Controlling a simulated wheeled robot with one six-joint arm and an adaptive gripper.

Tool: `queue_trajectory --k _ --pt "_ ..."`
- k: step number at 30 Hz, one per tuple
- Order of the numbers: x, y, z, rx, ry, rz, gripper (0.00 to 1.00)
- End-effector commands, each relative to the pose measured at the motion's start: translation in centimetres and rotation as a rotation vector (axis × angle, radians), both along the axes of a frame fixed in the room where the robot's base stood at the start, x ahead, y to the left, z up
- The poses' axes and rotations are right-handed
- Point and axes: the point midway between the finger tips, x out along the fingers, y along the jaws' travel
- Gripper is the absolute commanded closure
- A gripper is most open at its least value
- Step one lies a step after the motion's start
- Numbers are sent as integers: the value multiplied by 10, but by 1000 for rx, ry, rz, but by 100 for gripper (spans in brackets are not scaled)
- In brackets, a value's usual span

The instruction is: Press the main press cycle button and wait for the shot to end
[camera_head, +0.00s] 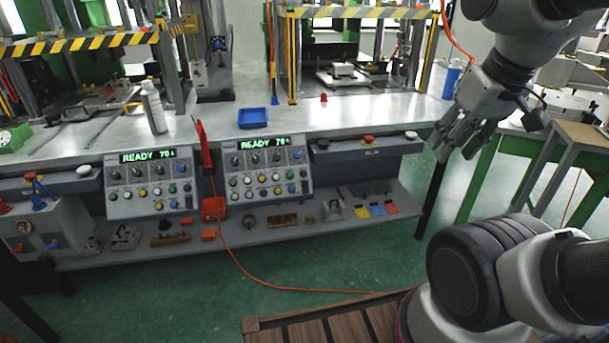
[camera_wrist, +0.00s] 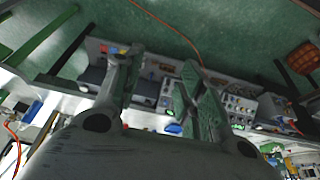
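My gripper (camera_head: 457,146) hangs at the right end of the bench, beside the right button bar (camera_head: 366,152). Its fingers stand apart and empty, which also shows in the wrist view (camera_wrist: 158,68). The bar carries a pale round button (camera_head: 411,135) at its right end, close left of my gripper, a red knob (camera_head: 368,139) in the middle and a dark-topped button (camera_head: 322,144) at its left end. The right control panel (camera_head: 266,170) and left control panel (camera_head: 150,182) both read READY 70. I cannot tell which button is the main cycle one.
The right press (camera_head: 345,75) stands behind the bench, with a blue tray (camera_head: 252,118) and small red piece (camera_head: 323,98) in front. A lower shelf (camera_head: 335,222) holds small parts. A green-legged table (camera_head: 560,150) stands right. An orange cable (camera_head: 300,288) crosses the floor.

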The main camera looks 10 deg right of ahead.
Motion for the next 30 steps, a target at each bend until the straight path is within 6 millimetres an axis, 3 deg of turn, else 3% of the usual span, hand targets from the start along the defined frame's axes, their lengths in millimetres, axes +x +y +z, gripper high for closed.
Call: queue_trajectory --k 1,7,30 --pt "0 0 0 0 0 0 65" --pt "0 0 0 0 0 0 100" --pt "0 0 0 0 0 0 100"
